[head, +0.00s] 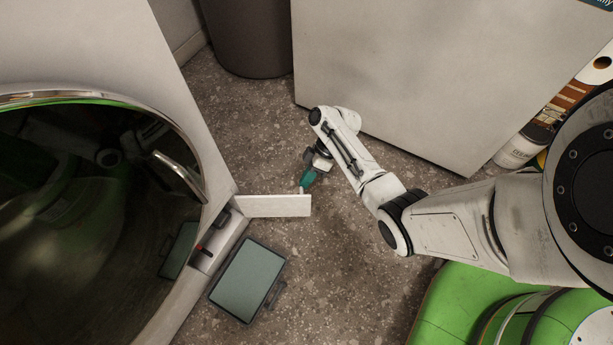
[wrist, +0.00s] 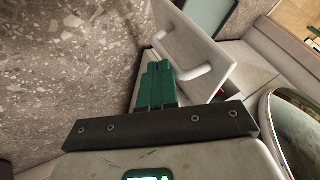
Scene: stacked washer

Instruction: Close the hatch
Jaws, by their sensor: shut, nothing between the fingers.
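The hatch (head: 272,206) is a small white panel low on the washer's front corner. It stands open, swung out from its recess (head: 212,245). In the wrist view the hatch (wrist: 196,42) shows its face with a white bar handle (wrist: 197,76). My gripper (head: 307,181) is beside the hatch's outer end, on its upper side in the head view. Its green fingers (wrist: 158,83) are together and empty, close to the hatch's face near the handle. I cannot tell whether they touch it.
The washer's large round glass door (head: 90,220) is at left. A grey bin (head: 247,35) and a white cabinet (head: 430,70) stand at the back. Speckled floor (head: 335,270) is clear right of the hatch.

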